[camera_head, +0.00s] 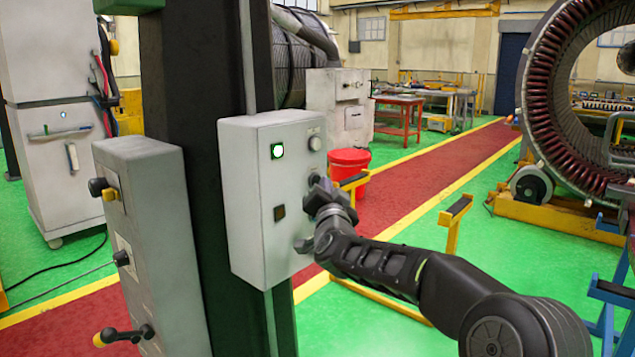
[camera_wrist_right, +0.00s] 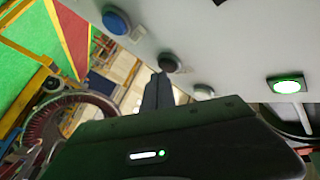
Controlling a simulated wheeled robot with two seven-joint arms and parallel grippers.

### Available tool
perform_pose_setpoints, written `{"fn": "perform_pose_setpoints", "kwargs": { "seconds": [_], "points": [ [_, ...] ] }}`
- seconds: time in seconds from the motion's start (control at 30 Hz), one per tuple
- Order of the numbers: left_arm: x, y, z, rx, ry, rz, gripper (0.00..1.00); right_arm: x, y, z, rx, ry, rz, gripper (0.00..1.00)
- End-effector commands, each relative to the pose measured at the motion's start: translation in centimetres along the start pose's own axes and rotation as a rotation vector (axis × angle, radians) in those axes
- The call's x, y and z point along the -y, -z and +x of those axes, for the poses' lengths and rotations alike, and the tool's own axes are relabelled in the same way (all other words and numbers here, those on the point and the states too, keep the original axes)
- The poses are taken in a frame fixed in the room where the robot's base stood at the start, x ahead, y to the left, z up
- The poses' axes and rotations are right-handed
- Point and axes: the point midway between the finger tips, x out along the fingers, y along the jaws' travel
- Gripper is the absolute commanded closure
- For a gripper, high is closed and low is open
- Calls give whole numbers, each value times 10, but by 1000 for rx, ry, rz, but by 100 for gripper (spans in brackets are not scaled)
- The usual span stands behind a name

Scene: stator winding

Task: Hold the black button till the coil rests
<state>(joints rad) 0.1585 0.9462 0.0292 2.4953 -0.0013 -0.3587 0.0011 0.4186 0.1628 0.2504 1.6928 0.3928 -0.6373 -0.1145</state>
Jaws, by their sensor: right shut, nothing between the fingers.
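A grey control box (camera_head: 250,200) is fixed to a dark column in the head view. The black button (camera_wrist_right: 168,62) is on its face, between a blue button (camera_wrist_right: 116,19) and a white button (camera_wrist_right: 203,91) in the right wrist view. My right gripper (camera_head: 318,192) is shut and empty, its fingertips at the black button and partly covering it. In the right wrist view the closed fingertips (camera_wrist_right: 160,77) overlap the black button's edge; I cannot tell whether it is pressed in. A large stator ring with dark red coils (camera_head: 545,110) stands at the right. My left gripper is not in view.
A green lamp (camera_head: 277,151) on the box is lit; a square below it (camera_head: 280,212) is dark. A second grey box (camera_head: 150,240) with knobs and a lever stands at the left. A red bucket (camera_head: 349,163) and yellow stands are behind my right arm.

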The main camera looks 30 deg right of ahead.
Motion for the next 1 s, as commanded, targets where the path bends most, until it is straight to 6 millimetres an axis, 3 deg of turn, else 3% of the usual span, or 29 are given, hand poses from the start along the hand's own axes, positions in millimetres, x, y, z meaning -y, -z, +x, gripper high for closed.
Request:
{"fn": "perform_pose_setpoints", "kwargs": {
  "seconds": [1.0],
  "points": [
    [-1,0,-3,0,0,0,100,4,-4,6,0,1,-1,100]
  ]
}}
